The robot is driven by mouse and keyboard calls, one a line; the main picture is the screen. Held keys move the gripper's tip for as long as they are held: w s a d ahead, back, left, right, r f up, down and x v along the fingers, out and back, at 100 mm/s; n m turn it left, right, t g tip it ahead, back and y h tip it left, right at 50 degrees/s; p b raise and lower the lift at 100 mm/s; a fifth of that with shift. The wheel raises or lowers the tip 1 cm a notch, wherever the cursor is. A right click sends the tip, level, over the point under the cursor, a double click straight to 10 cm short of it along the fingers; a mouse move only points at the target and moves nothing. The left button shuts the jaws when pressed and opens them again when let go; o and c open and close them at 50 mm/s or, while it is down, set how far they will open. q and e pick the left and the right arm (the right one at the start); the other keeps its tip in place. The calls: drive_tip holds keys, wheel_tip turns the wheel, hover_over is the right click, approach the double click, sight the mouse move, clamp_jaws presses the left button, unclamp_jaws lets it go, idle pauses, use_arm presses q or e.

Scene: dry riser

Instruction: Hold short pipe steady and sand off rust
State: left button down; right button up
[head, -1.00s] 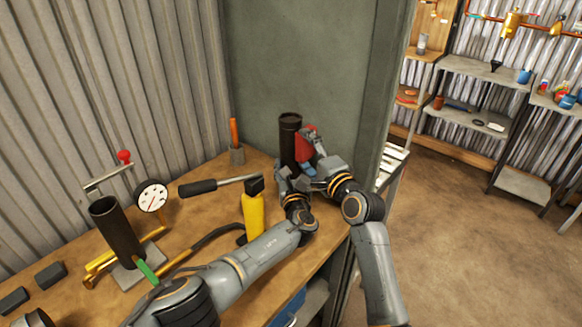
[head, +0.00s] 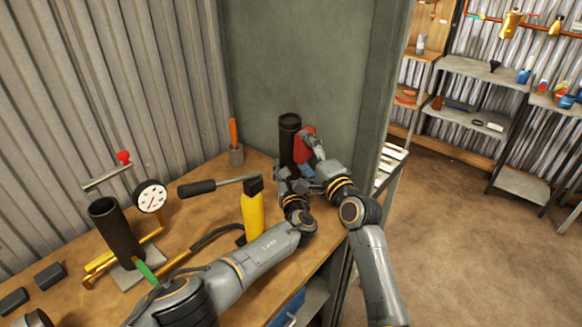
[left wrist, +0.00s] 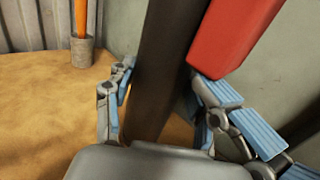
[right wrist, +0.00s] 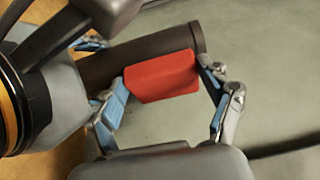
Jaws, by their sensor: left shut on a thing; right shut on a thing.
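The short pipe (head: 289,137) is dark brown and stands upright at the far end of the bench, by the green-grey wall. My left gripper (left wrist: 158,100) is shut around its lower part; the pipe (left wrist: 167,65) runs between the blue-padded fingers. My right gripper (right wrist: 166,92) is shut on a red block (right wrist: 163,77). The red block (head: 303,146) is against or very close to the right side of the pipe, above my left gripper. Whether it touches is hard to tell. I cannot make out rust on the dark surface.
A yellow bottle (head: 252,214) with a black cap stands close to my left forearm. A black-handled tool (head: 212,187) lies beside it. A cup with an orange handle (head: 236,154) stands left of the pipe. A round gauge (head: 150,196) and another dark pipe (head: 117,232) stand on the left.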

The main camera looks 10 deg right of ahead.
sight(304, 161)
drive_tip(key=f, duration=0.1)
drive_tip(key=s+f, duration=0.1)
drive_tip(key=d+f, duration=0.1)
drive_tip(key=shift+s+f, duration=0.1)
drive_tip(key=shift+s, duration=0.15)
drive_tip(key=shift+s+d+f, duration=0.55)
drive_tip(key=shift+s+d, duration=0.2)
drive_tip(key=shift+s+d+f, duration=0.2)
drive_tip(key=shift+s+f, duration=0.15)
drive_tip(key=shift+s, duration=0.15)
drive_tip(key=c, duration=0.3)
drive_tip(key=shift+r, duration=0.1)
drive_tip(key=shift+s+d+r, duration=0.25)
drive_tip(key=shift+r, duration=0.2)
drive_tip(key=shift+s+d+r, duration=0.2)
drive_tip(key=shift+d+r, duration=0.05)
drive_tip(key=shift+r, duration=0.2)
drive_tip(key=shift+w+a+r, duration=0.1)
drive_tip(key=shift+w+a, duration=0.75)
drive_tip(key=shift+w, duration=0.25)
